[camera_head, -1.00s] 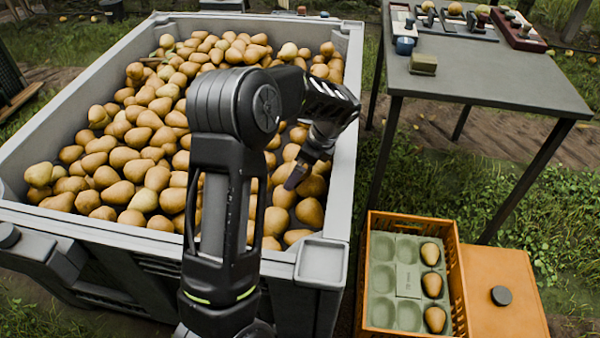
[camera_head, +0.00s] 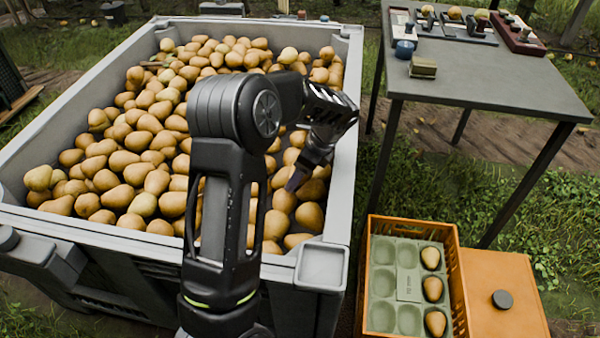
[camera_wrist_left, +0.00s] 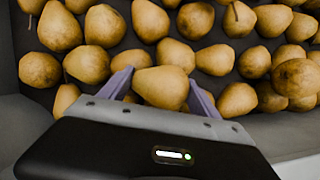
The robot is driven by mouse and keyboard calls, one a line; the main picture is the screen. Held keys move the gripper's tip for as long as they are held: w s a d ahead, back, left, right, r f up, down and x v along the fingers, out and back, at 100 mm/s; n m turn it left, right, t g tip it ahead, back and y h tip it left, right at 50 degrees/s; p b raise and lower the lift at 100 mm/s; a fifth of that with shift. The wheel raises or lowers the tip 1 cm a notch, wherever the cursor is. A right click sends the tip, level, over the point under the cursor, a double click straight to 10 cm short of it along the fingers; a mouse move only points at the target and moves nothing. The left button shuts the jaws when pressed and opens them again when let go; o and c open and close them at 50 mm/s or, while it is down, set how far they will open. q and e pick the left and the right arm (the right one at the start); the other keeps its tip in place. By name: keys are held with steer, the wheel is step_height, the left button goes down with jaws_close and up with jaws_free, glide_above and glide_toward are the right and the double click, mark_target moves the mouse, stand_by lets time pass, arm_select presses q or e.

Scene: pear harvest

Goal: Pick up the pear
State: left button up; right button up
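Many yellow-brown pears lie heaped in a large grey bin (camera_head: 347,130). My left gripper (camera_head: 297,180) reaches down into the bin near its right wall, among the pears. In the left wrist view, the left gripper (camera_wrist_left: 160,82) has its two purple-grey fingers apart, one on each side of a pear (camera_wrist_left: 162,88). That pear lies among the others, with its near side partly hidden by the gripper body. The fingertips are close to its sides; I cannot tell whether they touch it. My right gripper is not in view.
An orange crate (camera_head: 457,275) with a green tray (camera_head: 408,285) stands right of the bin. Three pears fill the tray's right column; its other visible hollows are empty. A grey table (camera_head: 480,75) with small items stands at the back right.

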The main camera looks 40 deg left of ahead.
arm_select(q)
steer(key=c, duration=1)
steer(key=shift+c, duration=0.2)
steer(key=shift+r, duration=0.1)
step_height(320, 180, up, 10)
steer(key=p, duration=0.3)
